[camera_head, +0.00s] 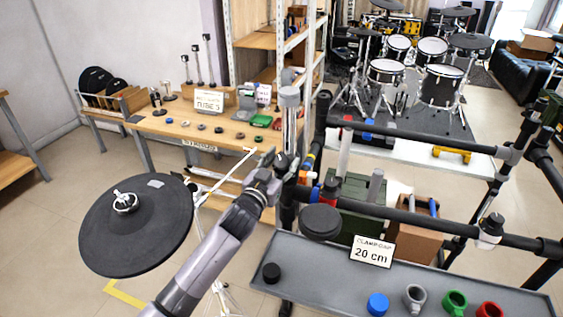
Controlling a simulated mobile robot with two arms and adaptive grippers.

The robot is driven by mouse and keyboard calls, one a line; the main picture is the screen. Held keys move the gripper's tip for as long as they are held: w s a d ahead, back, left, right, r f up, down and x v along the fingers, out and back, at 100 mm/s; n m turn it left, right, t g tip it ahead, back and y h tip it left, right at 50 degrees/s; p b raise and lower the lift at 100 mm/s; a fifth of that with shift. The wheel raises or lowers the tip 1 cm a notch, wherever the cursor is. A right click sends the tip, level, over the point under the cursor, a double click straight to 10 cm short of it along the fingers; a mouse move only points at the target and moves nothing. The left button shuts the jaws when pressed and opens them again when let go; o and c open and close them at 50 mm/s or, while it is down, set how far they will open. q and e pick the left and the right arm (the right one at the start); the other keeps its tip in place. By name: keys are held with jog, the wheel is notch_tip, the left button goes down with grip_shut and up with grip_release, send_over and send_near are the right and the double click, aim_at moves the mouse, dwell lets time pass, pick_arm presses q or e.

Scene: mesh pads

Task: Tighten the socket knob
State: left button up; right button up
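My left arm rises from the bottom, and its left gripper (268,160) is beside the upright post at the left end of the black rack. The gripper is small and dark here, so I cannot tell whether its fingers are open or what they touch. No part is clearly recognisable as the socket knob; the area around the gripper is crowded and partly hidden by it. A black rack bar (420,219) carries a clamp with a pale collar (490,229) at the right. My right gripper is not in view.
A round black pad (140,228) with a silver top fitting is left of my arm. A grey tray (330,287) in front holds several coloured caps and a "20 cm" sign (371,251). A wooden table (165,128) and drum kit stand behind.

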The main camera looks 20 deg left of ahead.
pick_arm(q)
jog(key=shift+o, duration=0.4)
jog(key=shift+f, duration=0.1)
jog(key=shift+s, duration=0.15)
jog(key=s+a, duration=0.1)
jog(key=s, duration=1)
jog(key=shift+s+a+f, duration=0.2)
jog(key=shift+s+a, duration=0.1)
jog(key=shift+f, duration=0.1)
